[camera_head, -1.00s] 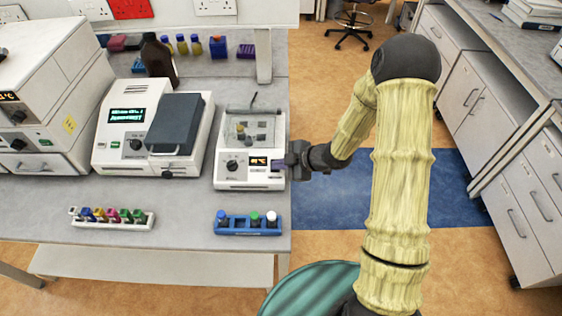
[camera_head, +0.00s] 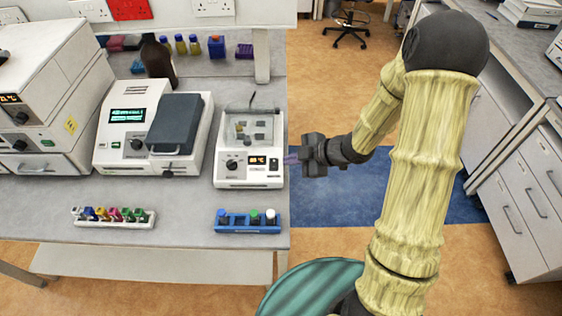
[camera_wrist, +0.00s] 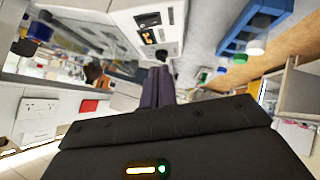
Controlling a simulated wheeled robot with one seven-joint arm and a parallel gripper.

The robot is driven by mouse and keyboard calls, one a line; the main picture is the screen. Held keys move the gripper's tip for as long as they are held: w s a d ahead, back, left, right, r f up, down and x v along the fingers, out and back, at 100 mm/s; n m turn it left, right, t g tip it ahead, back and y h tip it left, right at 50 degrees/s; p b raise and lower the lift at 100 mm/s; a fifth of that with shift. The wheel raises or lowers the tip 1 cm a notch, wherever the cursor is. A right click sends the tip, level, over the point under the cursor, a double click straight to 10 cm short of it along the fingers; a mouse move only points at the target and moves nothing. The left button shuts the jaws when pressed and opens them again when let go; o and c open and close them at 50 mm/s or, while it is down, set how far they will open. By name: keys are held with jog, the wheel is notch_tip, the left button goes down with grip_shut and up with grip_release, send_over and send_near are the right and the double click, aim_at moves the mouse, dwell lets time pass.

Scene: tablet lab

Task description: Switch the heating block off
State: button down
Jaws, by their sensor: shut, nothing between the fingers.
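The white instrument that I take for the heating block (camera_head: 228,182) stands at the right end of the bench, with grey blocks in its top. Its front has a black knob (camera_head: 232,165), a lit orange display (camera_head: 257,160) and a small dark switch (camera_head: 274,160). I cannot read the switch's position. My gripper (camera_head: 288,159) is shut and empty, just right of the block and apart from it. In the wrist view, the shut fingers (camera_wrist: 158,87) point towards the block's front panel (camera_wrist: 171,36), with its lit display (camera_wrist: 148,36).
A blue rack (camera_head: 247,228) with capped vials stands in front of the block. A white instrument with a grey lid (camera_head: 177,124) stands to the left. A white rack of coloured vials (camera_head: 107,222) lies near the front edge.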

jog(key=v, duration=0.4)
jog(key=shift+d, duration=0.1)
jog(key=shift+w, duration=0.1)
jog(key=shift+w+d+r+p, duration=0.15)
jog(key=shift+w+d+p, duration=0.05)
jog(key=shift+w+p, duration=0.2)
jog(key=shift+w+d+r+p, duration=0.2)
jog(key=shift+w+p, duration=0.05)
jog(key=shift+w, duration=0.15)
jog(key=shift+a, duration=0.1)
